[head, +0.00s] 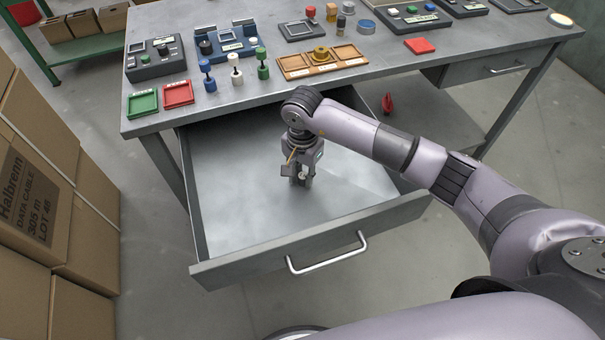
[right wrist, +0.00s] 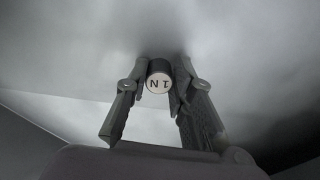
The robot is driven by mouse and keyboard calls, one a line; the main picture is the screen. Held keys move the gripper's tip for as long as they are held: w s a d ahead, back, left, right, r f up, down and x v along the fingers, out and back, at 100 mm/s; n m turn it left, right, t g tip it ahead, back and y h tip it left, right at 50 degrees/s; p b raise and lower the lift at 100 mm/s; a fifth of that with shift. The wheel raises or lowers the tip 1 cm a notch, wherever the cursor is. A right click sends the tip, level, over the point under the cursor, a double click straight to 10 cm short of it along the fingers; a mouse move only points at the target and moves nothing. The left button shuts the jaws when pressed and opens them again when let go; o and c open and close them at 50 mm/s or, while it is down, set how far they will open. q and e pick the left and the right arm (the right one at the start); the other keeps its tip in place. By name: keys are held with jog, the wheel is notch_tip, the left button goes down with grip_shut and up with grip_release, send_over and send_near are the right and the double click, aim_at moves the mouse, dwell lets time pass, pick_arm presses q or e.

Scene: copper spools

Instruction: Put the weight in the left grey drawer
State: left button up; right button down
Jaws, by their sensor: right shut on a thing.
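The weight (right wrist: 159,82) is a small dark cylinder with a pale end face marked "1N", seen between the fingertips in the right wrist view. My right gripper (right wrist: 161,72) is shut on it. In the head view my right gripper (head: 301,178) points down inside the open left grey drawer (head: 345,241), over its bare floor. I cannot tell whether the weight touches the floor. The drawer is pulled well out, with a silver handle at its front. My left gripper is not in view.
The grey table (head: 300,98) above the drawer holds spools (head: 235,70), a wooden tray (head: 322,62), and green and red trays (head: 178,95). A second drawer (head: 485,68) at the right is shut. Cardboard boxes (head: 85,235) stand at the left.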

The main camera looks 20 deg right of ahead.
aim_at(302, 176)
jog(key=c, duration=1.7)
grip_release()
jog(key=o, duration=0.3)
notch_tip(302, 176, up, 12)
jog(key=p, duration=0.6)
jog(key=shift+r+p, duration=0.15)
jog(key=shift+p, duration=0.2)
